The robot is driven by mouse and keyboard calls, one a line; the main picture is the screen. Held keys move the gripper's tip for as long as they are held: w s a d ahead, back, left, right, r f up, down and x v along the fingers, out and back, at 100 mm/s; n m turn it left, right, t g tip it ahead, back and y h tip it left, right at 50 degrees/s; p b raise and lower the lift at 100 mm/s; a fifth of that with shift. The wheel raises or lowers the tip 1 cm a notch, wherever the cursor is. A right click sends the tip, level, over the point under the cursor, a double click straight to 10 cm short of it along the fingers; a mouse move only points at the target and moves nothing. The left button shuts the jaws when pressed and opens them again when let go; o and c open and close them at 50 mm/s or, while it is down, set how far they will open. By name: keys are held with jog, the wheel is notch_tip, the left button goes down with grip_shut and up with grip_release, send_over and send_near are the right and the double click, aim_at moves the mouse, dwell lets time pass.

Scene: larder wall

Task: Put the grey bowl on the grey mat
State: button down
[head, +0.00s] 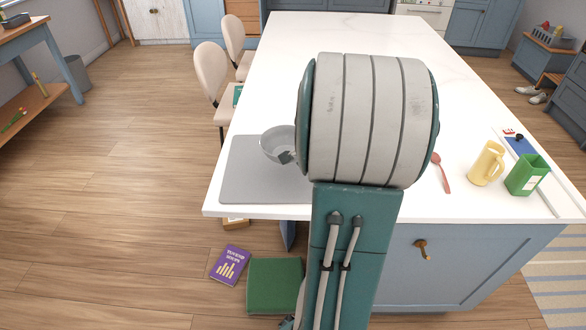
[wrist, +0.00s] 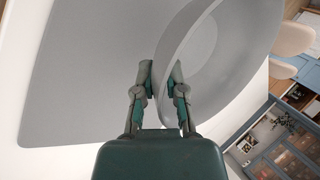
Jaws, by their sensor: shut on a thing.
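The grey bowl (head: 275,141) shows in the head view at the far right part of the grey mat (head: 240,187), partly hidden by my arm. I cannot tell whether it touches the mat or hangs just above it. In the wrist view, my gripper (wrist: 162,72) is shut on the near wall of the bowl (wrist: 215,60), with one finger on each side of the rim. The mat (wrist: 90,75) fills the left and middle behind the fingers there. In the head view only a small part of my gripper (head: 286,157) shows at the bowl.
The mat lies on the white island top (head: 300,40) near its left front corner. Two chairs (head: 212,75) line the left edge.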

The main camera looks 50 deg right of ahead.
aim_at(288, 173)
jog(key=shift+x, duration=1.1)
jog(key=x, duration=0.3)
jog(key=shift+s+a+f, duration=0.15)
jog(key=shift+f, duration=0.45)
jog(key=shift+f, duration=0.1)
jog(key=c, duration=0.7)
grip_release()
